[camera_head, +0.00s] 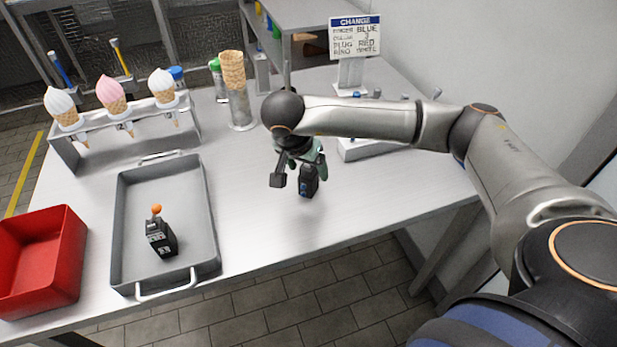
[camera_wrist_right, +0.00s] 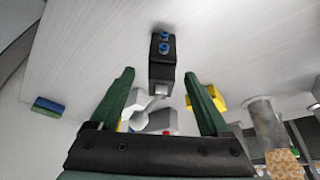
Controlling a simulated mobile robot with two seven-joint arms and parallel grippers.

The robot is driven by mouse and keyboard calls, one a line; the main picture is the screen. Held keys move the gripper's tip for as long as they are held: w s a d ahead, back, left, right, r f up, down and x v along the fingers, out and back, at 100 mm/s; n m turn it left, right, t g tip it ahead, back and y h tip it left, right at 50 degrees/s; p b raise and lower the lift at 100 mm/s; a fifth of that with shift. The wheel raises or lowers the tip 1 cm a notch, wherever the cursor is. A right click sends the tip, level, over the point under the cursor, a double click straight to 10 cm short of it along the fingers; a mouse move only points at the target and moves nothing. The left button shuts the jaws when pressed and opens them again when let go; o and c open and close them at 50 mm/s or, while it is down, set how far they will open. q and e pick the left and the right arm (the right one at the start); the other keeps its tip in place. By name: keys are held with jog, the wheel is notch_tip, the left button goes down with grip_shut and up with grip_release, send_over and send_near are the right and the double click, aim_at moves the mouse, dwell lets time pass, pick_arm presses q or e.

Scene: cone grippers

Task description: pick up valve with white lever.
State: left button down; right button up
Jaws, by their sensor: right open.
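A small dark valve block (camera_head: 308,181) stands on the metal table just below my right gripper (camera_head: 300,170). In the right wrist view the valve (camera_wrist_right: 162,62) shows blue ports on its face and a pale lever (camera_wrist_right: 150,106) at its lower end. My right gripper (camera_wrist_right: 160,80) is open, with its green fingers on either side of the valve's line and the block just past the fingertips. A gap shows on both sides, so it is not gripped. Another dark valve (camera_head: 161,238) with an orange-knobbed lever stands in the grey tray. My left gripper is not in view.
The grey tray (camera_head: 203,190) and a red bin (camera_head: 77,235) are at the left. An ice-cream cone rack (camera_head: 65,150) stands behind them. Stacked cones (camera_head: 232,70) and a sign (camera_head: 355,37) are further back. The table between tray and valve is clear.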

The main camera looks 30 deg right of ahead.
jog(key=shift+x, duration=1.55)
jog(key=shift+a, duration=0.1)
jog(key=shift+c, duration=0.2)
grip_shut()
jog(key=shift+w, duration=0.1)
